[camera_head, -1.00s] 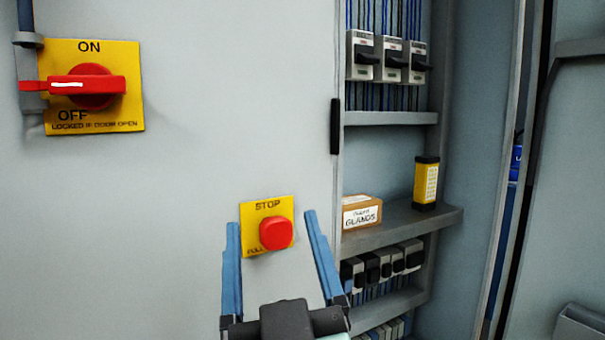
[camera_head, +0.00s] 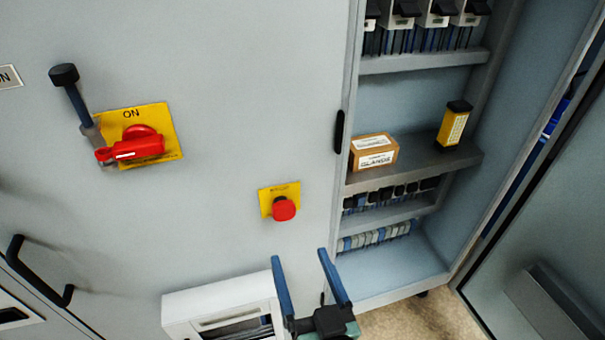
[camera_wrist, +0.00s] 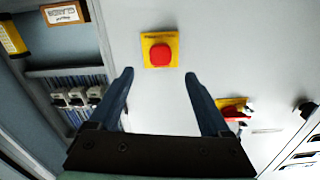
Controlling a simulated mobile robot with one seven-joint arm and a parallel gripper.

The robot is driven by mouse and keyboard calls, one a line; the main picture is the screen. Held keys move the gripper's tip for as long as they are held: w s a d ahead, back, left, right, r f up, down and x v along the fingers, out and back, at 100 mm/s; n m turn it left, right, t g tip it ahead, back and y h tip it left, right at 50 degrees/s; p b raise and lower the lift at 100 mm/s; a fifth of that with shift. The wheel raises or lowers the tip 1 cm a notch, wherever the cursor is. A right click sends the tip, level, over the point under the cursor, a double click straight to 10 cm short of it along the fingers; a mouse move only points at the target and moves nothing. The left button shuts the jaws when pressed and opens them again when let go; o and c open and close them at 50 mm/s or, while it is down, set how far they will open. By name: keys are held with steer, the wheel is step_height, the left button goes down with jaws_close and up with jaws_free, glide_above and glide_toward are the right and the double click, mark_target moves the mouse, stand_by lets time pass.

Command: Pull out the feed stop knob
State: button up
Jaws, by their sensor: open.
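The feed stop knob (camera_head: 284,209) is a red mushroom button on a yellow plate (camera_head: 265,203), fixed to the grey cabinet front. It also shows in the wrist view (camera_wrist: 161,54), beyond the fingertips and roughly between their lines. My gripper (camera_head: 300,254) has two blue fingers spread wide with nothing between them. In the head view its fingertips are below and slightly right of the knob, apart from it. In the wrist view the gripper (camera_wrist: 158,72) shows clear panel between its fingers.
A red rotary switch (camera_head: 135,146) with a lever is at the upper left. An open bay at the right holds a cardboard box (camera_head: 374,153) and a yellow device (camera_head: 454,124) on a shelf. A white box (camera_head: 220,300) juts out at lower left of my gripper.

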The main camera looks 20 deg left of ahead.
mark_target(285, 215)
steer(key=shift+m, duration=0.3)
steer(key=p+x, duration=0.4)
steer(key=x, duration=0.7)
steer(key=shift+w+a, duration=0.15)
steer(key=shift+a, duration=0.05)
jaws_close()
